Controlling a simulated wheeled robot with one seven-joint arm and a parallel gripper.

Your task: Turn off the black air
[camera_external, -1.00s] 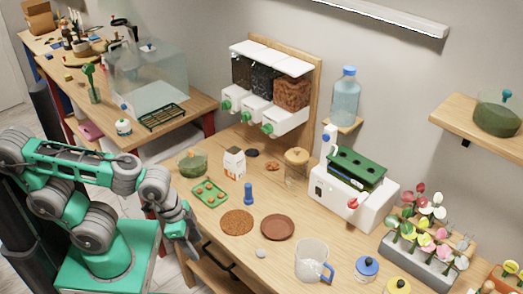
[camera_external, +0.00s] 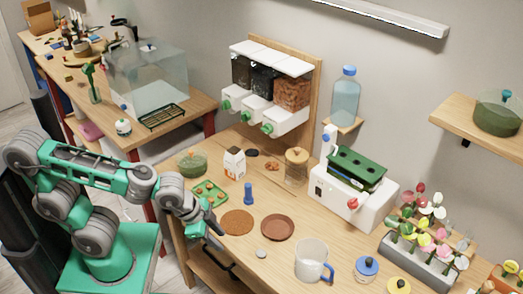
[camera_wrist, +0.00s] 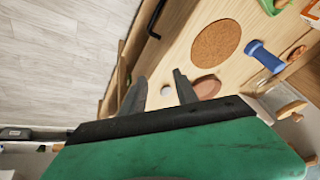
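I cannot pick out a thing that is clearly the black air control. My gripper (camera_external: 210,224) is above the front edge of the wooden bench, left of the cork mat (camera_external: 237,222). In the wrist view my gripper (camera_wrist: 157,88) has its two fingers apart with nothing between them. A clear tank (camera_external: 148,80) on the far left bench has a small blue-and-black part on top. A white machine (camera_external: 335,201) with red and blue knobs and a green tray stands at the back of the near bench. Both are well away from my gripper.
Near my gripper are a green tray (camera_external: 210,193), a blue peg-like piece (camera_external: 248,194), a terracotta saucer (camera_external: 277,228) and a clear jug (camera_external: 311,260). Three dispensers (camera_external: 270,90) with green knobs stand behind. Flowers fill a grey planter (camera_external: 425,262) at right.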

